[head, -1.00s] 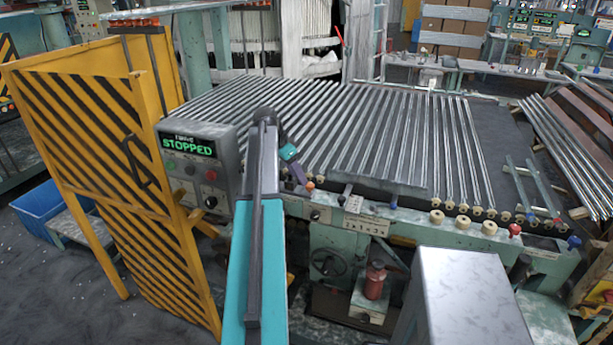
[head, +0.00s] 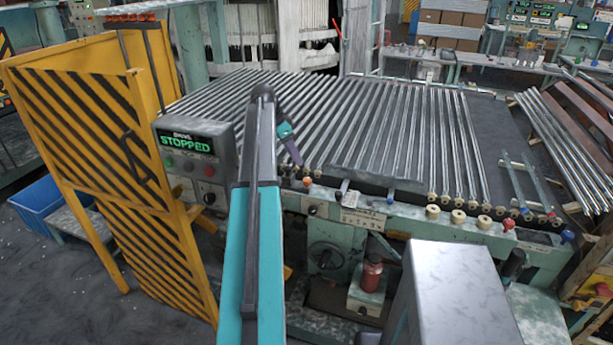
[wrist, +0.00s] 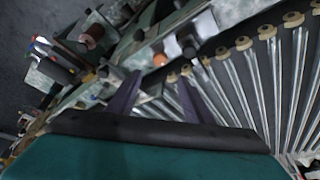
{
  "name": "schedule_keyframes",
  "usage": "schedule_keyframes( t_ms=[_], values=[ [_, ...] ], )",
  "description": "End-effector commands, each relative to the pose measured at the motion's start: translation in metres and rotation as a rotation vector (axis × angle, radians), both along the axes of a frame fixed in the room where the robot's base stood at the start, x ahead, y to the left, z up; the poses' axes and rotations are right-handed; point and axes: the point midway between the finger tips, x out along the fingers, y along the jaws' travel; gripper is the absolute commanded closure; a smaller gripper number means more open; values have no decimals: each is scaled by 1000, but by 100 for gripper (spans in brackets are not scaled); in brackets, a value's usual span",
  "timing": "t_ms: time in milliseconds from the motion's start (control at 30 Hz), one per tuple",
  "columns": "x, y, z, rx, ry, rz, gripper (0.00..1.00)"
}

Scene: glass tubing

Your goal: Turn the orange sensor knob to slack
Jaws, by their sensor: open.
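The orange sensor knob (head: 307,181) is a small round cap on the front edge of the green machine (head: 400,215), left of centre in the head view. In the wrist view the orange knob (wrist: 160,60) lies ahead, just beyond the space between the two fingertips. My gripper (head: 294,155) is above and a little left of the knob in the head view, apart from it. In the wrist view my gripper (wrist: 161,76) has both dark fingers spread with nothing between them. No pointer or marking on the knob can be read.
Glass tubes (head: 360,120) lie in rows across the machine bed. A control box (head: 195,160) at the left reads STOPPED. A black knob (head: 312,210) sits below the orange one. Cream rollers (head: 458,217) and a red knob (head: 508,223) line the front edge. A yellow striped guard (head: 110,170) stands left.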

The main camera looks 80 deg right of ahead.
Motion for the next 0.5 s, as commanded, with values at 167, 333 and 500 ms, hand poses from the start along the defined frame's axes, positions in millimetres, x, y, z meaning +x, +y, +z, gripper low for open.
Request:
schedule_keyframes(
  t_ms=[167,333,500],
  values=[
    [-7,-3,-16,2,0,-2,53],
    [-13,-8,-33,2,0,-2,53],
    [-19,-12,-51,2,0,-2,53]
  ],
)
